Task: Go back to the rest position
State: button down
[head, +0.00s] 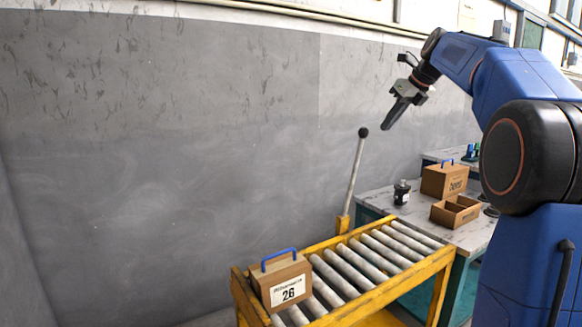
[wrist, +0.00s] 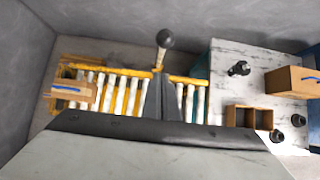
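My gripper (head: 389,126) is raised in the air above the lever's knob level, clear of the conveyor and tables in the head view. Its dark fingers point down and to the left. In the wrist view the fingers (wrist: 163,78) lie together, with nothing seen between them. They look shut and empty.
A yellow roller conveyor (head: 381,290) carries a box with a blue handle, labelled 26 (head: 283,284), at its left end. A black-knobbed lever (head: 354,178) stands behind it. A table (head: 471,237) at right holds a dark part (head: 401,193), a closed box (head: 444,180) and an open divided box (head: 455,211). A grey wall stands behind.

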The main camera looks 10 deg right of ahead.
jog(key=s+a+f+n+g, duration=0.1)
jog(key=s+a+f+n, duration=0.35)
jog(key=s, duration=0.25)
jog(key=s+a+f+n+h, duration=0.1)
jog(key=s+a+f+n, duration=0.3)
jog(key=s+n, duration=0.15)
jog(key=s+a+f+n+g, duration=0.1)
jog(key=s+a+f+n, duration=0.4)
jog(key=s, duration=0.3)
jog(key=s+a+f+n, duration=0.2)
jog(key=s+f+n, duration=0.6)
jog(key=s+f, duration=0.3)
jog(key=s+a+f+n+h, duration=0.1)
jog(key=s+f+n, duration=0.8)
jog(key=s+f, duration=0.3)
jog(key=shift+a+f+h, duration=0.3)
jog(key=shift+a+f, duration=0.05)
jog(key=shift+f, duration=0.05)
